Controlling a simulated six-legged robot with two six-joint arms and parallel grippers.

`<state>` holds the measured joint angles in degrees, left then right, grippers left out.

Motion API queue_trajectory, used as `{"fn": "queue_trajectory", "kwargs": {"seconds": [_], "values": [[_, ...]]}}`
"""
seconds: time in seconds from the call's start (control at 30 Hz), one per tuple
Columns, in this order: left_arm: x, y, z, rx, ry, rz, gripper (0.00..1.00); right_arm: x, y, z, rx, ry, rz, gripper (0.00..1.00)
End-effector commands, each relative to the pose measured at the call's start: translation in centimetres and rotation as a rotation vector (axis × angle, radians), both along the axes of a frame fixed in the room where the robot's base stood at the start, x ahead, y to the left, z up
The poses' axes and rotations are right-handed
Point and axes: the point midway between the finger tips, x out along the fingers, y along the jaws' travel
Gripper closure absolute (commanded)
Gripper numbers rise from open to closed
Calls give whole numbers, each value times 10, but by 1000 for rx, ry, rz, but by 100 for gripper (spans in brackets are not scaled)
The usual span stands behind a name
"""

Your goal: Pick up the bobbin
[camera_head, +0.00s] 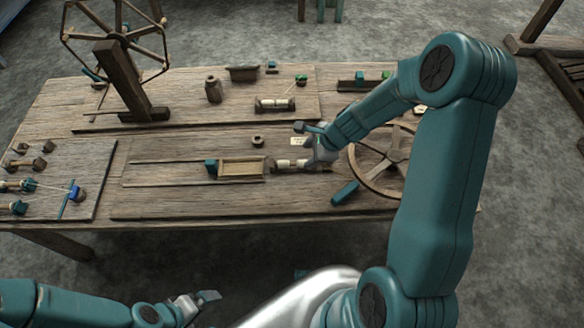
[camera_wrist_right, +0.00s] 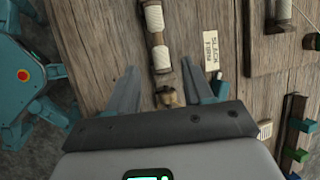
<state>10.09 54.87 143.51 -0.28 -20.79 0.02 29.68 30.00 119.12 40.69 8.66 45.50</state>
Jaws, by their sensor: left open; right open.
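A bobbin (camera_head: 285,163) with white thread windings on a dark wooden shaft lies near the middle of the table, just right of a shallow wooden tray. In the right wrist view the bobbin (camera_wrist_right: 160,57) runs lengthwise away from my gripper, with its near end close to the gap between the fingers. My right gripper (camera_wrist_right: 157,84) is open with nothing clamped in it. In the head view the right gripper (camera_head: 312,145) hovers at the bobbin's right end and hides part of it. My left gripper (camera_head: 205,300) is open and empty, off the table's front edge.
The wooden tray (camera_head: 242,169) stands left of the bobbin. A spoked wheel (camera_head: 385,160) and a teal block (camera_head: 345,192) are to the right. A second white-wound piece (camera_head: 275,104) lies further back. A paper label (camera_wrist_right: 212,50) lies beside the bobbin.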

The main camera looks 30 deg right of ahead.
Motion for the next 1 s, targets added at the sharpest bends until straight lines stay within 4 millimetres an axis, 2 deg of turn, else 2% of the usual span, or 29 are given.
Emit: {"fn": "queue_trajectory", "kwargs": {"seconds": [0.03,0.33,0.57,0.83,0.9,1.0], "values": [[0,0,-8,0,0,0,0,4,2,-11,0,1,1,49],[0,0,-18,0,0,0,0,14,7,-30,1,0,2,49],[0,0,-39,0,0,0,0,26,14,-65,0,1,2,49],[0,0,-38,0,0,0,0,29,14,-66,-1,-1,1,49],[0,0,-38,0,0,0,0,29,15,-66,0,0,1,72],[0,0,-38,0,0,0,0,29,14,-66,0,0,1,100]]}}
